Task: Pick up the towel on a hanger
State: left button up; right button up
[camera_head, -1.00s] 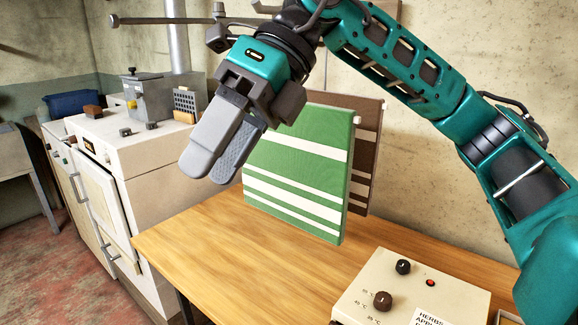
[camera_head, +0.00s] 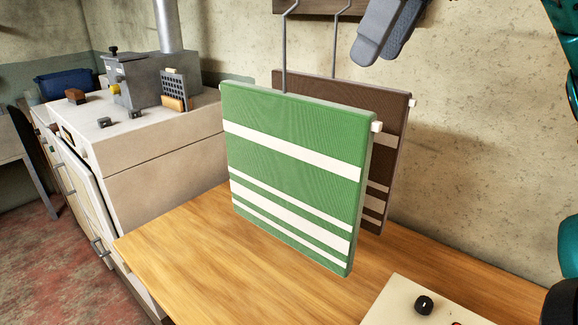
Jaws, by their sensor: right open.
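A green towel with white stripes (camera_head: 292,178) hangs on a hanger, its white bar end (camera_head: 376,127) showing at the right and a grey hook (camera_head: 285,50) rising from its top. Behind it a brown striped towel (camera_head: 388,118) hangs on a second hanger with its own hook (camera_head: 335,45). My right gripper (camera_head: 378,50) is at the top right, open and empty, above and to the right of the green towel and apart from both. Only its fingers show; the rest is cut off by the top edge. My left gripper is not in view.
A dark wooden rail (camera_head: 330,6) on the wall is at the top. A wooden table (camera_head: 210,250) spreads below the towels, mostly clear. A cream control box (camera_head: 415,312) with a dark knob sits at the front right. A white stove (camera_head: 160,150) stands at the left.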

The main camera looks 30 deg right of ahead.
aim_at(344, 107)
jog(key=shift+x, duration=1.05)
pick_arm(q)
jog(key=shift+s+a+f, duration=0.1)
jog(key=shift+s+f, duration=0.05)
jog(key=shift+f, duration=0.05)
pick_arm(e)
jog(key=shift+x, duration=2.75)
jog(key=b+x, duration=0.2)
jog(key=x, duration=0.2)
jog(key=shift+w, duration=0.3)
jog(key=shift+w+a+f, duration=0.1)
jog(key=shift+w+f, duration=0.05)
jog(key=shift+f, duration=0.25)
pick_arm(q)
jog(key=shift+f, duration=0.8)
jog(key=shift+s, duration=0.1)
pick_arm(e)
grip_shut()
